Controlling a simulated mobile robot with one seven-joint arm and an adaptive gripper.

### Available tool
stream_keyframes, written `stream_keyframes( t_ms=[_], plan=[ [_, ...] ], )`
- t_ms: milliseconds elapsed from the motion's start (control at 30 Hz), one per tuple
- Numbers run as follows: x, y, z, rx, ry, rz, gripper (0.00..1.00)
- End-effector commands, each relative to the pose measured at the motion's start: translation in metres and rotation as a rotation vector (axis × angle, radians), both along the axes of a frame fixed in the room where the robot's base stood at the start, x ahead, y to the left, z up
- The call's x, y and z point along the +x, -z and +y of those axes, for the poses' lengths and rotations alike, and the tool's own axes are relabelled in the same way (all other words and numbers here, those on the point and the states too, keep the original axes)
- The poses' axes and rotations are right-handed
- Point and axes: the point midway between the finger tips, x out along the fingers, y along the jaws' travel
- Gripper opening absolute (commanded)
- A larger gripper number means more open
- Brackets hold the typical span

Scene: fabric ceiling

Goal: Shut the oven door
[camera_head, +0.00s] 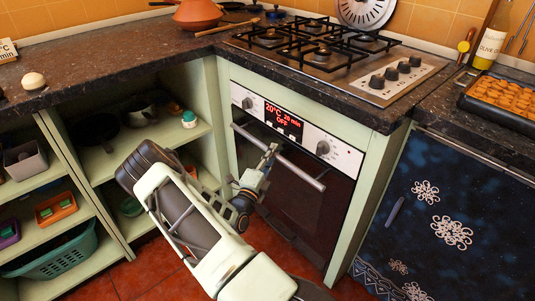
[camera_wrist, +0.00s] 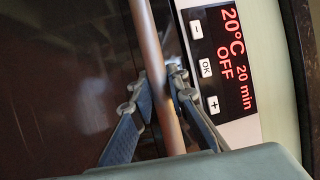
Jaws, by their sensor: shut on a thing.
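The oven has a dark glass door (camera_head: 300,205) below a white control panel with a red display. The door stands upright under the panel; I cannot tell whether a small gap remains at its top edge. Its silver bar handle (camera_head: 305,176) runs across the top of the door. My gripper (camera_head: 270,155) is shut on this handle, left of its middle. In the wrist view, the handle (camera_wrist: 148,40) passes between the two fingers of my gripper (camera_wrist: 158,80), one on each side. The dark door (camera_wrist: 65,80) lies behind it.
A gas hob (camera_head: 320,50) sits on the dark worktop above the oven. Open shelves with a teal basket (camera_head: 55,252) stand to the left. A dark blue cabinet with white flowers (camera_head: 450,220) is to the right. A tray of food (camera_head: 505,98) lies on the right worktop.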

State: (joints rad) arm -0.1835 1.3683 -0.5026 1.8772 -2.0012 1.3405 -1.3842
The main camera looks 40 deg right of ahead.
Motion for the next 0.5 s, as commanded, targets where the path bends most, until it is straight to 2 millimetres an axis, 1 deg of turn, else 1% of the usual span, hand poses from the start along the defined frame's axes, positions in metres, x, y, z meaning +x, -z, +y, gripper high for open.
stream_keyframes(
  t_ms=[33,133,400,433,500],
  plan=[
    [0.0004,-0.0043,-0.0050,0.009,0.000,0.001,0.00],
    [0.0008,-0.0028,-0.0106,0.023,0.000,0.003,0.00],
    [0.0008,-0.0032,-0.0138,0.023,0.003,0.001,0.00],
    [0.0008,-0.0033,-0.0140,0.022,0.003,0.000,0.16],
    [0.0008,-0.0035,-0.0138,0.022,0.003,0.000,0.24]
  ],
)
